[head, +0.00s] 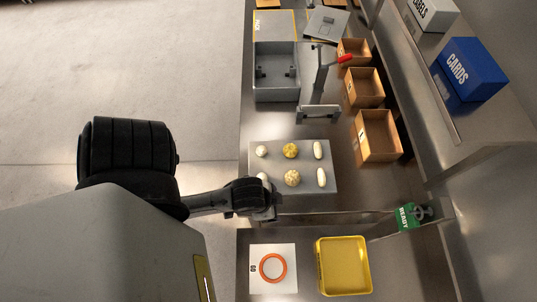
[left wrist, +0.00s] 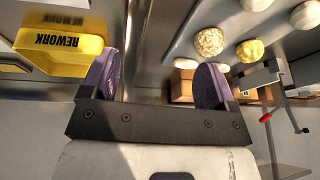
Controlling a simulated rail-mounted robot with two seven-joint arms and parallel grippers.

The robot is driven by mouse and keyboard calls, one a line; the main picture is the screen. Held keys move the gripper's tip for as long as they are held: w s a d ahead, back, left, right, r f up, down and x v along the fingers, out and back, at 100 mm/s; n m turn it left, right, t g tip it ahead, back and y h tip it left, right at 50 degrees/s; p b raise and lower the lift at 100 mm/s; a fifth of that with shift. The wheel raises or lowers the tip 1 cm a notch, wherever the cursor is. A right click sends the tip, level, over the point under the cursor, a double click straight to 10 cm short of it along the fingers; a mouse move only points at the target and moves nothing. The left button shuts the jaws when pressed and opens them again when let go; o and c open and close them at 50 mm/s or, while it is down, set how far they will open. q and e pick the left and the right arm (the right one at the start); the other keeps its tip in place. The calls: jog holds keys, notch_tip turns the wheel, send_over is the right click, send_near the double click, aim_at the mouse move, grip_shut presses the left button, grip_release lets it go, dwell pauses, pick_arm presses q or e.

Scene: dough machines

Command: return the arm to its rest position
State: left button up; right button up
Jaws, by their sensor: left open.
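My left arm reaches in from the left in the head view. My right gripper is in neither view.
The board holds white and yellow balls and long pieces. A yellow tray (head: 319,275), marked REWORK in the left wrist view (left wrist: 62,42), lies near a card with an orange ring (head: 274,285). A press (head: 318,112), wooden boxes (head: 379,137) and a green READY sign (head: 405,218) stand beyond. Floor at left is clear.

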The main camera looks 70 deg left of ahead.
pick_arm(q)
jog(key=shift+s+d+g, duration=0.3)
jog(key=shift+s, duration=0.25)
notch_tip(320, 180, up, 18)
jog(key=p, duration=1.7)
jog(key=shift+f+p, duration=0.15)
jog(key=shift+p, duration=0.2)
